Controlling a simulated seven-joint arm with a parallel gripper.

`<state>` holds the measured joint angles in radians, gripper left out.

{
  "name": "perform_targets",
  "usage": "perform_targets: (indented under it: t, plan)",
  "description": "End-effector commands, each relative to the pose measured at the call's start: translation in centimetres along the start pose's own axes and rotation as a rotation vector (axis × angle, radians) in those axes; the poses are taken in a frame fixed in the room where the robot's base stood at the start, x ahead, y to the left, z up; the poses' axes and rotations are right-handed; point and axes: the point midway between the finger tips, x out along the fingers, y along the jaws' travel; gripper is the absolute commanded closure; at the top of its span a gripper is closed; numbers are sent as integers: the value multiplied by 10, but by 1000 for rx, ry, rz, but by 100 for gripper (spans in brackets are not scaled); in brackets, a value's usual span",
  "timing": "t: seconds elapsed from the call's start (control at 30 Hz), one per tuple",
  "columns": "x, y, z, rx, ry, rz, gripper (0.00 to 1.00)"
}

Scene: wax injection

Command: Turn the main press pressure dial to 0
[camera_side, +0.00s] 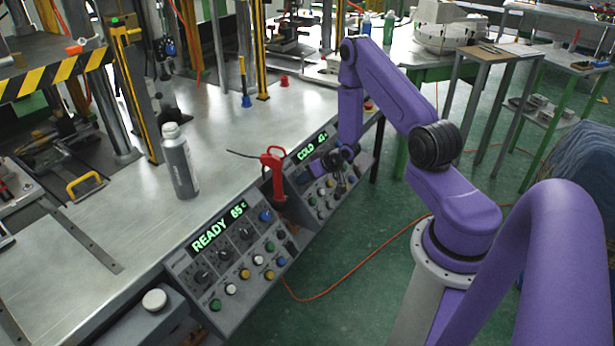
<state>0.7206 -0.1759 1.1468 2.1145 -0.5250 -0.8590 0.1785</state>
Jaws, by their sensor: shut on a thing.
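My gripper (341,182) is small in the view and reaches down to the right control panel (303,188), the one whose green display (314,145) begins with "COLD". It is shut on a small part at this panel's face, which appears to be a dial; the fingers hide most of it. The left control panel (217,301) has a green display (219,229) reading "READY 65 c", with several black dials (202,277) and coloured buttons. No dial's label or pointer setting is readable, so I cannot tell which dial is the main press pressure dial.
A red-handled tool (272,165) stands between the two panels. A grey bottle (179,163) stands on the metal table (120,222). A white round knob (154,300) is at the lower left. An orange cable (345,280) crosses the open green floor.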

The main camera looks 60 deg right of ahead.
Motion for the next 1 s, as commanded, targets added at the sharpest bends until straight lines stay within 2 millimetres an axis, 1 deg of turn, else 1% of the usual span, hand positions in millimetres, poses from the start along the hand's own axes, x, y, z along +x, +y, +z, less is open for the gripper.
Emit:
perform_targets:
  t: [1.0]
  plan:
    - [0,-4,1,-957,4,117,98]
